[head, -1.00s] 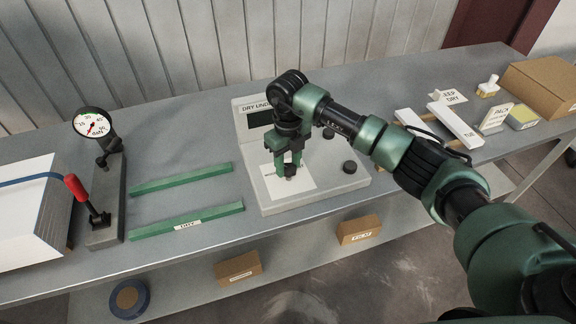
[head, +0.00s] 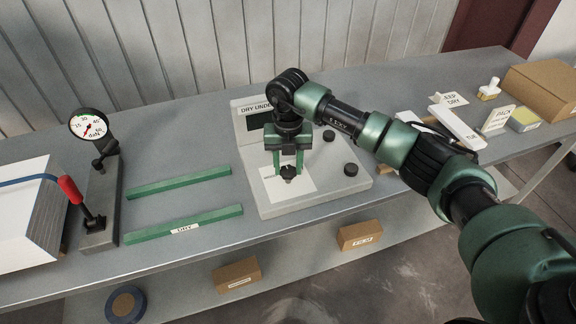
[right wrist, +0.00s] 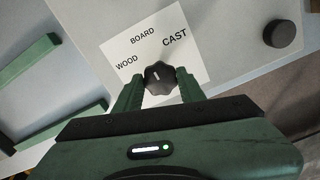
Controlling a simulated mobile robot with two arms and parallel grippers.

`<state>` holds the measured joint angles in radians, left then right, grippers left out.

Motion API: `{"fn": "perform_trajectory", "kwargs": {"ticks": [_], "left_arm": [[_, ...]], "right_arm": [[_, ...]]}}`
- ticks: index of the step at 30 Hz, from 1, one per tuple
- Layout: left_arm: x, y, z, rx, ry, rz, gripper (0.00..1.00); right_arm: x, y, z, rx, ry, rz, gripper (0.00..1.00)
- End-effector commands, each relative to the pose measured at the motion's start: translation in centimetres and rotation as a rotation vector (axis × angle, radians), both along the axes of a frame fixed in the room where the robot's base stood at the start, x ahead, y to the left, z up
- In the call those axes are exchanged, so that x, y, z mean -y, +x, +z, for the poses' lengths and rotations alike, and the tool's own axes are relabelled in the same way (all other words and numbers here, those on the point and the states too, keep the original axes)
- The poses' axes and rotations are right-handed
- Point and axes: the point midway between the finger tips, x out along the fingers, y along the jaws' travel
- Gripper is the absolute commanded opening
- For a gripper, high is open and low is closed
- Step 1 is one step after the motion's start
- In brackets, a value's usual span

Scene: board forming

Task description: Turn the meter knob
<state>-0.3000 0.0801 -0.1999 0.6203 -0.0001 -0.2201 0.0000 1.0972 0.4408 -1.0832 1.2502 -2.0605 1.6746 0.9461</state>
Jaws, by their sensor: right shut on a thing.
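The meter (head: 262,198) is a light grey box with a dark display and a sign starting "DRY UNDE". A white card (right wrist: 118,47) on it reads WOOD, BOARD and CAST. The black meter knob (right wrist: 159,76) sits at the card's lower edge in the right wrist view; its pale mark points up, roughly toward BOARD. It also shows in the head view (head: 288,171). My right gripper (right wrist: 159,88) is shut on the knob from above, one green finger on each side. My left gripper is not in view.
Two other black knobs (head: 350,169) (head: 328,135) stand on the meter's right side. Two green bars (head: 185,224) (head: 180,182) lie left of it. Further left are a dial gauge (head: 88,124) and a red-handled lever (head: 71,190). A cardboard box (head: 545,85) stands at far right.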

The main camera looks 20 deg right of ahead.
Motion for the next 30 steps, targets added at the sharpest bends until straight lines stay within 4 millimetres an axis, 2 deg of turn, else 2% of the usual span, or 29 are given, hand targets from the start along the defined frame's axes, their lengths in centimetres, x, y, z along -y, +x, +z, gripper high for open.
{"fn": "perform_trajectory", "kwargs": {"ticks": [14,15,17,26,30], "left_arm": [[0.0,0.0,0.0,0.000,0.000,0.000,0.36],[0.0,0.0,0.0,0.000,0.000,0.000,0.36],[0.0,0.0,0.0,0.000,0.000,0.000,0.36],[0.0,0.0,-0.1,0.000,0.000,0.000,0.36],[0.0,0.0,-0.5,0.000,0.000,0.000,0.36]], "right_arm": [[0.1,0.2,0.3,0.007,0.000,-0.014,0.00],[0.1,0.2,0.3,0.007,0.000,-0.014,0.48],[0.1,0.2,0.3,0.007,0.000,-0.014,0.61],[0.0,0.1,0.2,0.003,0.000,-0.012,0.61],[0.0,0.2,1.2,0.007,0.001,-0.012,0.61]]}}
